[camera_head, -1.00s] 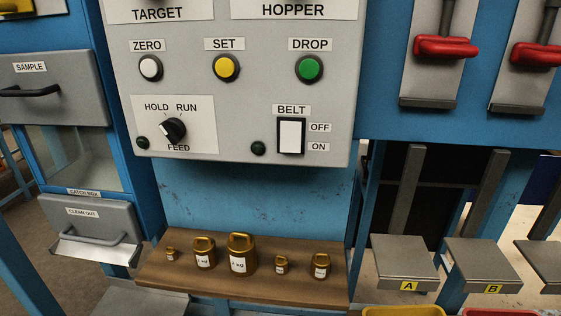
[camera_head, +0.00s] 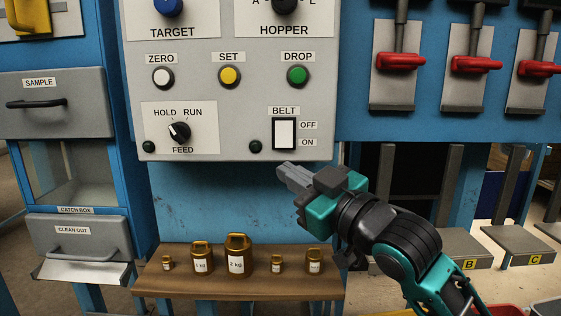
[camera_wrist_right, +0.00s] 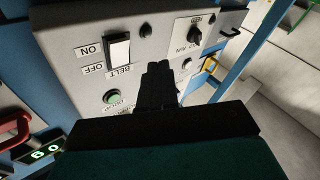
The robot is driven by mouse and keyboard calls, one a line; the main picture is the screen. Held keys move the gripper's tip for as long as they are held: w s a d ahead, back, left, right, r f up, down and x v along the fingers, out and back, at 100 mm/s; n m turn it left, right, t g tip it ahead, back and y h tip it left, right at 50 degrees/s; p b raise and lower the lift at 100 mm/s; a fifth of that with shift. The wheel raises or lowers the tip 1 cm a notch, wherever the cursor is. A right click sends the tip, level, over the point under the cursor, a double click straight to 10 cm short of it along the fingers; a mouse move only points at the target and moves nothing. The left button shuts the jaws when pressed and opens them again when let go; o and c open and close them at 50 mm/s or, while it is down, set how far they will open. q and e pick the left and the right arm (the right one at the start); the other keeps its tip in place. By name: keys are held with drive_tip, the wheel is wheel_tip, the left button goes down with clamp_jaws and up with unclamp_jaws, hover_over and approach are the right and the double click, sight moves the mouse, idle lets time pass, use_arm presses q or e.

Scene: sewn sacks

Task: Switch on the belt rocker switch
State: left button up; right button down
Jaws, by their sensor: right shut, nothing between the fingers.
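The belt rocker switch (camera_head: 284,134) is a white rocker in a black frame on the grey control panel (camera_head: 200,98), with BELT above it and OFF and ON labels on its right. A dark indicator lamp (camera_head: 254,146) sits to its left. In the right wrist view the switch (camera_wrist_right: 118,48) appears turned over, left of the fingers. My right gripper (camera_head: 287,172) is shut and empty, just below the panel's lower edge and under the switch, apart from it. It also shows in the wrist view (camera_wrist_right: 158,68). My left gripper is not in view.
The feed knob (camera_head: 180,132) and the green DROP button (camera_head: 297,75) are on the same panel. Brass weights (camera_head: 236,258) stand on a wooden shelf (camera_head: 220,284) below. Red-handled levers (camera_head: 400,61) are on the right.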

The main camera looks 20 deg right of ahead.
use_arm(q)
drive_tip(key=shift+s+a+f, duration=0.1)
use_arm(e)
drive_tip(key=shift+n+y, duration=0.5)
drive_tip(key=r, duration=0.1)
drive_tip(key=s+r, duration=0.1)
drive_tip(key=s+a+r, duration=0.1)
drive_tip(key=shift+r, duration=0.3)
drive_tip(key=shift+d, duration=0.1)
use_arm(q)
drive_tip(key=shift+b, duration=0.3)
use_arm(e)
drive_tip(key=shift+w, duration=0.15)
approach(284, 134)
drive_tip(key=w+a, duration=0.4)
drive_tip(key=a, duration=0.1)
use_arm(q)
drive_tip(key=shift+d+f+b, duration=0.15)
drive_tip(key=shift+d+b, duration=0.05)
drive_tip(key=shift+b, duration=0.25)
use_arm(e)
drive_tip(key=shift+d+r, duration=0.1)
drive_tip(key=shift+d, duration=0.05)
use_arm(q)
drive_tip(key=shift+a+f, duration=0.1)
